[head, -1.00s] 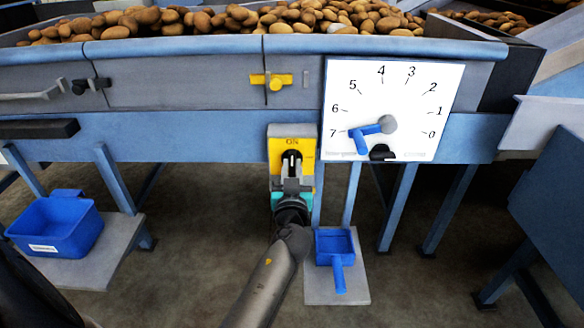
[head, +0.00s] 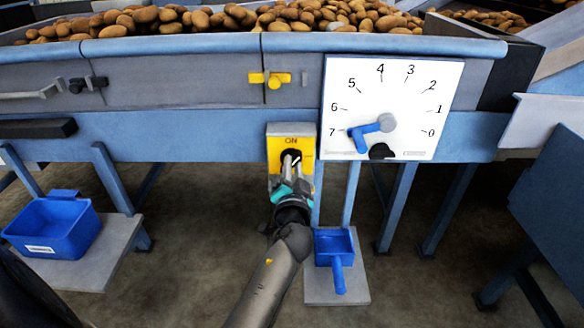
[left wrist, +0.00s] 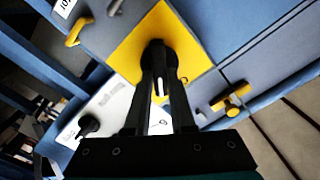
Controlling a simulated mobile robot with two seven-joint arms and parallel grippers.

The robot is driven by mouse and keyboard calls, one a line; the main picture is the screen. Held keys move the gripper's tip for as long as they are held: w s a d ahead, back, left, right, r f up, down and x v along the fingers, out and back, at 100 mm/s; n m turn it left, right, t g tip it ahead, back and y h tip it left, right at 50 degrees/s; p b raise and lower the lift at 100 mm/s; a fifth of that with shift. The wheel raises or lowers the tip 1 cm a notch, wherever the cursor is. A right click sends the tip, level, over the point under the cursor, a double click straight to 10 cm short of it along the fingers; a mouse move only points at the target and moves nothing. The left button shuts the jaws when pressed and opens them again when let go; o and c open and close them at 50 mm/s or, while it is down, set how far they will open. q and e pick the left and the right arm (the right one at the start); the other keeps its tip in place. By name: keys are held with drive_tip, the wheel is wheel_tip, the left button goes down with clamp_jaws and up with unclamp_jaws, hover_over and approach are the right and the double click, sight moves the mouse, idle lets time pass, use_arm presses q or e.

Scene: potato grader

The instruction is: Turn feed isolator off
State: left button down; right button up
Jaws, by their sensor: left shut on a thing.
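The feed isolator is a yellow plate (head: 275,150) marked ON at its top, on the blue frame of the grader, with a black rotary knob (head: 291,155) in its middle. My left gripper (head: 291,166) reaches up to it from below and is shut on the knob, one finger on each side. In the left wrist view the yellow plate (left wrist: 196,40) fills the upper middle, and the knob (left wrist: 157,54) sits between the fingers of my left gripper (left wrist: 160,80). A white mark shows between the fingers. The fingers hide part of the knob. My right gripper is not in view.
A white dial (head: 400,85) with numbers and a blue lever (head: 372,130) is close on the right. A yellow latch (head: 271,79) is above. A blue scoop (head: 334,243) and a blue bin (head: 55,226) stand below on grey platforms. Potatoes (head: 300,17) lie on top.

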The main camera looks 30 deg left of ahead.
use_arm(q)
drive_tip(key=m, duration=0.3)
drive_tip(key=shift+m, duration=0.9)
drive_tip(key=m+p, duration=0.1)
drive_tip(key=m, duration=0.1)
drive_tip(key=shift+w+d+m, duration=0.1)
drive_tip(key=shift+m, duration=0.6)
drive_tip(key=shift+f+m+p, duration=0.15)
drive_tip(key=shift+m+p, duration=0.15)
drive_tip(key=shift+m, duration=0.9)
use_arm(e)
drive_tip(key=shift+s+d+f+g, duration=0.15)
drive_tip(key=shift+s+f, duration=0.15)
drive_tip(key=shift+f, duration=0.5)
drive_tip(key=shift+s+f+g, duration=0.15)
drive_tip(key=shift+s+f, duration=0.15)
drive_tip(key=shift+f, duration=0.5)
use_arm(q)
drive_tip(key=c, duration=0.8)
unclamp_jaws()
drive_tip(key=shift+o, duration=0.2)
drive_tip(key=shift+f, duration=0.1)
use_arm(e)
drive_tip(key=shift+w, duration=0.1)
